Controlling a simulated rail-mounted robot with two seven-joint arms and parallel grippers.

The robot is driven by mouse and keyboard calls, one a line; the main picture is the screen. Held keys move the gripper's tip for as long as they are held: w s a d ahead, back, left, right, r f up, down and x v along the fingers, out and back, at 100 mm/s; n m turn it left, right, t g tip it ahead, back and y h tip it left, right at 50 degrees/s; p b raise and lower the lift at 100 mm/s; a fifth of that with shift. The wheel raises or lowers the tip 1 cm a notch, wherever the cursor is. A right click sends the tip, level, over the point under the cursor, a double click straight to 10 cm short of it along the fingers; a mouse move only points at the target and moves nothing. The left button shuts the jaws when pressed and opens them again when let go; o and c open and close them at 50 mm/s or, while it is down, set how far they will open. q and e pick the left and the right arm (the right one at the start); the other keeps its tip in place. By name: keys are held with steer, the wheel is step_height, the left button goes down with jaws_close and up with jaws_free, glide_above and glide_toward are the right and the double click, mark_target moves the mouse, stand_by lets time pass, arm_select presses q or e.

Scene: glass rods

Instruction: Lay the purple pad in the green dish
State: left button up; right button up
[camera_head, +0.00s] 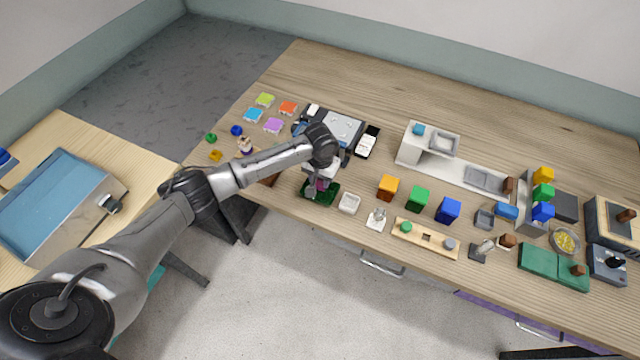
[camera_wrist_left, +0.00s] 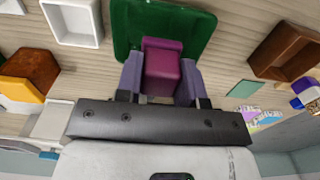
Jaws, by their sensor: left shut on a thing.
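My left gripper (camera_head: 318,190) is shut on the purple pad (camera_wrist_left: 162,68), a small block held between its two fingers in the left wrist view. In the head view the purple pad (camera_head: 322,184) shows only in part under the wrist. The green dish (camera_head: 331,196) sits near the table's front edge, directly around and below the fingertips. In the left wrist view the green dish (camera_wrist_left: 128,25) shows behind the pad. I cannot tell whether the pad touches the dish. My right gripper is not in view.
A white dish (camera_head: 349,203) stands just right of the green dish, and a brown dish (camera_head: 268,180) to its left. Orange (camera_head: 387,187), green (camera_head: 418,198) and blue (camera_head: 448,209) blocks stand farther right. Several coloured tiles lie at the back left.

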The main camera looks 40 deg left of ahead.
mark_target(320, 186)
arm_select(q)
steer(key=shift+s+f, duration=0.15)
steer(key=shift+f, duration=1.9)
steer(key=o, duration=0.9)
steer(key=shift+f, duration=0.15)
